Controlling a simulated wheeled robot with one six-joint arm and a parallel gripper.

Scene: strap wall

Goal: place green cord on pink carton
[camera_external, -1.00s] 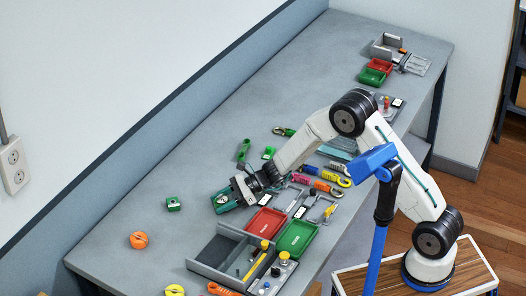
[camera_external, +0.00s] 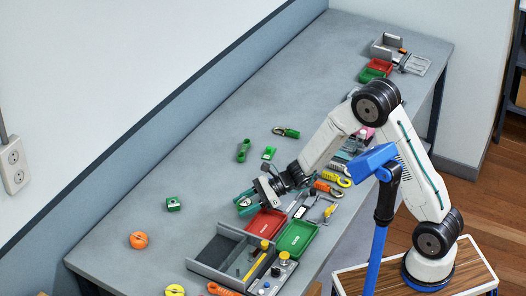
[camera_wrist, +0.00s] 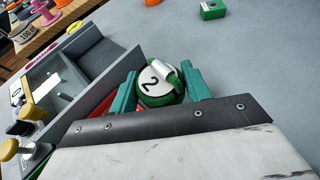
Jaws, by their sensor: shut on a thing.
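My gripper (camera_external: 247,203) is shut on a round green-and-white thing marked "2", which looks like the green cord (camera_wrist: 158,94). In the wrist view it sits between the two teal fingers (camera_wrist: 160,88), with a white, green-tipped piece across its top. In the external view the held cord (camera_external: 242,204) is small, just left of the red tray and near the grey divided box. A pink thing (camera_external: 366,133), perhaps the pink carton, shows partly behind my arm; its full shape is hidden.
The red tray (camera_external: 268,222), green tray (camera_external: 297,238) and grey divided box (camera_external: 207,263) lie close by. A green block (camera_external: 173,204) and orange disc (camera_external: 138,240) stand to the left. Hooks and straps (camera_external: 338,181) lie near the bench's right edge. The bench's left middle is mostly clear.

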